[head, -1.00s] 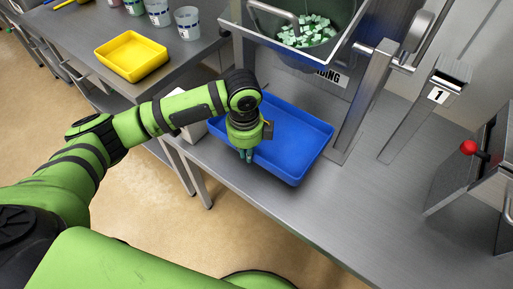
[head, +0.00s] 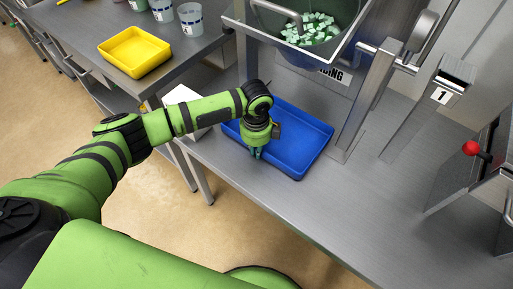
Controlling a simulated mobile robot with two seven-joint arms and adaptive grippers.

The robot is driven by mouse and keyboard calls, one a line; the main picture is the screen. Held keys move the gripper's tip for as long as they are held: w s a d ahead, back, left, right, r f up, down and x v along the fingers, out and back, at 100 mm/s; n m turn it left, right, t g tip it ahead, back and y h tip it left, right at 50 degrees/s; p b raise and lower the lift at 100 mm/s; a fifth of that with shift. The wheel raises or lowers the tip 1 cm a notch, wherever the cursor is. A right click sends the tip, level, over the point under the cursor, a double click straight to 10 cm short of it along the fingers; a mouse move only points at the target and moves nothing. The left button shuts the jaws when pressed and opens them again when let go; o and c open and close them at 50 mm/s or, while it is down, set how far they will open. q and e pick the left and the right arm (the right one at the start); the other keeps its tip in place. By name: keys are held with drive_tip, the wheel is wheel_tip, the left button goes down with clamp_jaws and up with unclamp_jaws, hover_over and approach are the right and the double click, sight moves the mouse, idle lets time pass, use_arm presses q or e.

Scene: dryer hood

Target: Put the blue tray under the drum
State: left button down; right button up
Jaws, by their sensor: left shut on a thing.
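The blue tray (head: 300,139) lies on the metal bench in the head view, in front of and below the drum (head: 312,47). The drum holds several pale green pieces. My left gripper (head: 256,153) is shut on the tray's near left rim, pointing down; the fingertips are small and partly hidden by the wrist. The left part of the tray is hidden behind my wrist. My right gripper is not in view.
A metal post (head: 371,95) stands right of the tray. A box marked 1 (head: 446,92) and a red knob (head: 470,148) are farther right. A yellow tray (head: 135,53) and several cups (head: 191,20) are on the left table. The bench front is clear.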

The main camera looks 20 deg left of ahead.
use_arm(q)
drive_tip(key=shift+f, duration=0.1)
drive_tip(key=c, duration=1.3)
unclamp_jaws()
drive_tip(key=shift+c, duration=0.2)
wheel_tip(320, 180, up, 12)
drive_tip(key=shift+b, duration=0.45)
drive_tip(key=shift+s, duration=0.1)
